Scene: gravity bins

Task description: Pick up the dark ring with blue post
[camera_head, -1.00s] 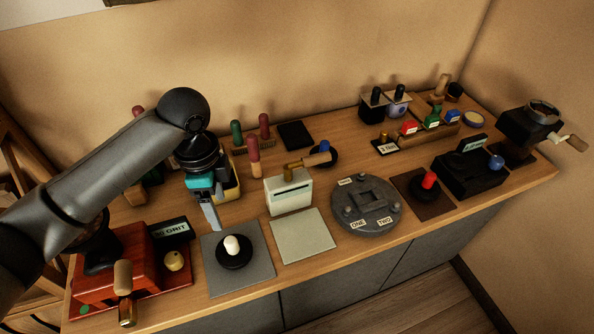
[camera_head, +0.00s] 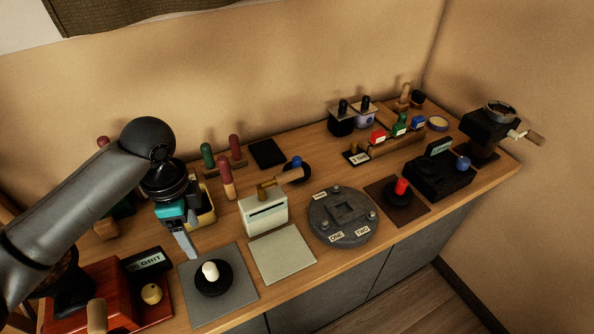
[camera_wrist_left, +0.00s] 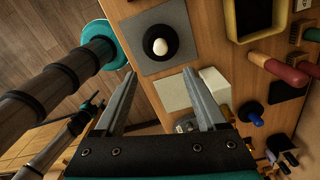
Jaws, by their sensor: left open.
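The dark ring (camera_head: 305,176) with its blue post (camera_head: 297,162) lies flat on the bench behind the cream box. My left gripper (camera_head: 190,249) points down near the bench, left of the cream box and well apart from the ring. In the wrist view the left gripper (camera_wrist_left: 159,73) has its fingers wide apart with nothing between them.
The cream box (camera_head: 265,218) stands between my gripper and the ring. A dark ring with a white post (camera_head: 211,272) sits on a grey mat. A round grey plate (camera_head: 330,233) is to the right. Red and green handles (camera_head: 226,178) stand to the left of the ring.

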